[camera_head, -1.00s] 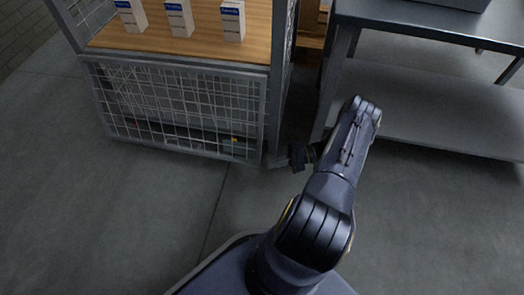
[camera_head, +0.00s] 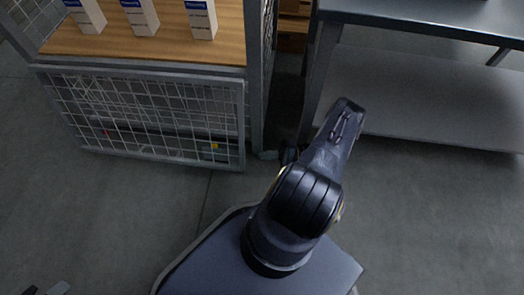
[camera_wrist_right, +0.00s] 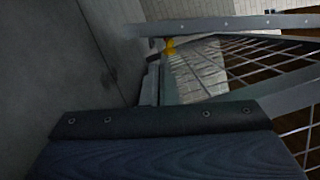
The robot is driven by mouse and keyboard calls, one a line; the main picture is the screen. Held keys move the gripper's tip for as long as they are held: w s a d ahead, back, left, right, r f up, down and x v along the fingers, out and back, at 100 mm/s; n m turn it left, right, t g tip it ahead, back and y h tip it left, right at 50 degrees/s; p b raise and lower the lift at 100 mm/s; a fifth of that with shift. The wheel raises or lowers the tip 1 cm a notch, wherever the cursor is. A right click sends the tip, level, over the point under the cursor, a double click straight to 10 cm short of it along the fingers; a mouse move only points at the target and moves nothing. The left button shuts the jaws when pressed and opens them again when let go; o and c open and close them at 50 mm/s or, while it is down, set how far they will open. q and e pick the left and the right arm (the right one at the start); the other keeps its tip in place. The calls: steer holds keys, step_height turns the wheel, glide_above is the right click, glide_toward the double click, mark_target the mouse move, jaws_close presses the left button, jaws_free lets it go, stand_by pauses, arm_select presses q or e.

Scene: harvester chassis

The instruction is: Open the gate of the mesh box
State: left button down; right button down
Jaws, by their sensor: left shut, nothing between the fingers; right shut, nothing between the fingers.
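The mesh box (camera_head: 257,95) stands at the upper left of the head view. Its gate (camera_head: 150,116), a grey-framed wire-mesh panel, covers the space below the wooden shelf. I cannot tell whether it stands slightly ajar. My right gripper (camera_head: 267,155) is low beside the gate's lower right corner, by the corner post, and partly hidden by my forearm. In the right wrist view the gripper (camera_wrist_right: 152,84) is shut and empty close to grey framing and mesh (camera_wrist_right: 215,65); contact is unclear. My left gripper (camera_head: 45,290) just enters at the bottom left corner, shut, away from the gate.
Several white-and-blue cartons (camera_head: 140,17) stand on the wooden shelf (camera_head: 100,45). A small yellow item (camera_head: 215,146) shows behind the mesh. A grey metal table (camera_head: 420,95) with a lower shelf stands at the right. The floor before the gate is clear.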

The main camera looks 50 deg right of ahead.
arm_select(q)
steer(key=shift+f+b, duration=0.5)
arm_select(e)
steer(key=x, duration=0.8)
steer(key=shift+a, duration=0.1)
